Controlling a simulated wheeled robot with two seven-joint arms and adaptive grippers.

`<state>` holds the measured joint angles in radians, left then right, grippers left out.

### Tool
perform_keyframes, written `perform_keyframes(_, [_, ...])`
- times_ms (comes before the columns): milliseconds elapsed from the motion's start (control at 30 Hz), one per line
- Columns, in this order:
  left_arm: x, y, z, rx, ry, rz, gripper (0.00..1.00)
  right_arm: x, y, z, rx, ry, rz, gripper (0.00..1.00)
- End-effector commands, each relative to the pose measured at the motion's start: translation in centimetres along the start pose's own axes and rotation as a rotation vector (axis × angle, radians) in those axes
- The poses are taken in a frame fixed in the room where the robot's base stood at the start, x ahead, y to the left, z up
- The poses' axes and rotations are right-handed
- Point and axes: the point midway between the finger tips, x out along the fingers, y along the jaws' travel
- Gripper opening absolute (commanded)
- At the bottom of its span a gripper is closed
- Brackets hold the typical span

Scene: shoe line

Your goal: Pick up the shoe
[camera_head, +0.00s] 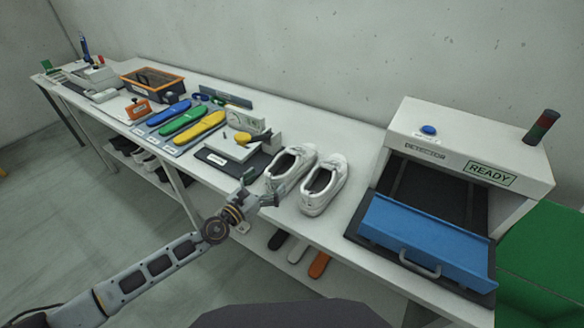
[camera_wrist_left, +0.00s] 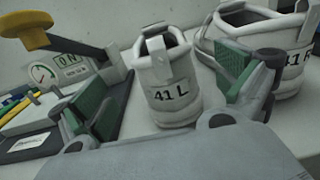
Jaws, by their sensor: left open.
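A pair of white shoes stands upright on the bench. The left shoe (camera_head: 291,166) shows its heel, marked 41 L, in the left wrist view (camera_wrist_left: 172,97). The right shoe (camera_head: 325,184) stands close beside it; its heel label is partly cut off in the left wrist view (camera_wrist_left: 285,62). My left gripper (camera_head: 261,190) is open and empty, at the bench's front edge just short of the left shoe's heel. In the left wrist view its green-padded fingers show on either side of that heel, with a gap visible on the left side. My right gripper is not in view.
A press with a yellow knob and gauge (camera_head: 240,148) stands left of the shoes. Blue, green and yellow insoles (camera_head: 183,124) lie farther left. A detector machine with a blue tray (camera_head: 420,245) and READY sign stands at the right. Bare bench lies between shoes and machine.

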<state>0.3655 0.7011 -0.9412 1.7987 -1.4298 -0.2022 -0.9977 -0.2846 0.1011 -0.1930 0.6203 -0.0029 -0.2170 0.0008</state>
Motion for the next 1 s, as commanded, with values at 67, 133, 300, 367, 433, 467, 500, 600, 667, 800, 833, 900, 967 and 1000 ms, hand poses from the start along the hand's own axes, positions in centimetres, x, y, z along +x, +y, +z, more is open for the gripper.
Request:
perform_keyframes(67, [0.4, 0.0, 0.0, 0.0, 0.0, 0.0, 1.0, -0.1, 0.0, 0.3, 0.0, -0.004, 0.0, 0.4])
perform_keyframes(133, [0.6, 0.0, 0.0, 0.001, 0.0, 0.0, 1.0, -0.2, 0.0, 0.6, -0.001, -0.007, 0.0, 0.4])
perform_keyframes(300, [0.7, 0.0, 0.0, 0.001, 0.001, -0.001, 1.0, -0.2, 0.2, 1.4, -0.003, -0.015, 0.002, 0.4])
perform_keyframes(367, [0.7, 0.0, 0.0, 0.001, 0.001, -0.001, 1.0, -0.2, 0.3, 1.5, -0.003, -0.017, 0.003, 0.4])
perform_keyframes(433, [0.7, 0.0, 0.0, 0.001, 0.001, 0.0, 1.0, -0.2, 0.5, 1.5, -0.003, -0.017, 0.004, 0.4])
perform_keyframes(467, [0.7, 0.0, 0.0, 0.001, 0.001, 0.0, 1.0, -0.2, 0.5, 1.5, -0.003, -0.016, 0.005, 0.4])
perform_keyframes(500, [0.7, 0.0, 0.0, 0.001, 0.001, 0.0, 1.0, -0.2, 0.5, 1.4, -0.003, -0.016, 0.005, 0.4])
perform_keyframes(600, [0.9, -0.1, 0.0, 0.001, 0.0, 0.0, 1.0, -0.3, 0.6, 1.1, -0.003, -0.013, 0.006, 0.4])
perform_keyframes(667, [1.2, -0.1, 0.1, 0.001, 0.0, 0.0, 1.0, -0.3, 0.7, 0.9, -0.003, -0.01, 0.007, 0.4])
perform_keyframes(800, [2.2, -0.2, 0.1, 0.001, 0.0, -0.001, 1.0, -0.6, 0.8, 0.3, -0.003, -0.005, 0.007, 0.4])
perform_keyframes(833, [2.5, -0.2, 0.2, 0.001, -0.001, -0.001, 1.0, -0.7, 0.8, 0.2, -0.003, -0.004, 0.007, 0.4])
perform_keyframes(900, [3.1, -0.2, 0.2, 0.002, -0.001, 0.0, 1.0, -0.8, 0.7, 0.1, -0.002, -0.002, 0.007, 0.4])
perform_keyframes(967, [3.7, -0.3, 0.3, 0.001, -0.001, -0.001, 1.0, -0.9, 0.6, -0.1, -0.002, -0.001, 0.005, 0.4])
perform_keyframes(1000, [4.1, -0.3, 0.2, 0.001, -0.001, 0.0, 1.0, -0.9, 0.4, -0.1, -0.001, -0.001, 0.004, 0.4])
